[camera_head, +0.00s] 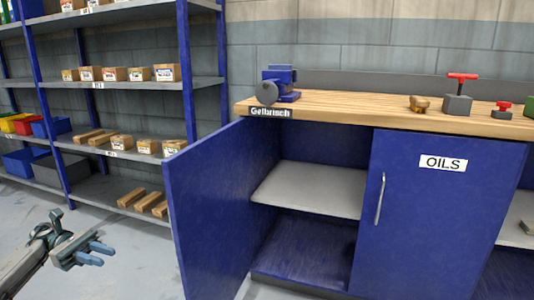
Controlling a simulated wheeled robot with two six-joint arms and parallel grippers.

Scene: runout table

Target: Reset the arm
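My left arm comes in at the lower left of the head view. Its gripper (101,254) is low over the grey floor, with its two blue fingers apart and nothing between them. It is to the left of the open blue cabinet door (222,213) and touches nothing that I can see. My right arm and gripper are not in the head view.
A blue workbench with a wooden top (350,113) stands at the right. Its left door is swung out towards me; the door marked OILS (430,215) is shut. A blue vise (280,83) sits on top. Shelves with boxes (130,74) stand behind. The floor (130,275) around the gripper is clear.

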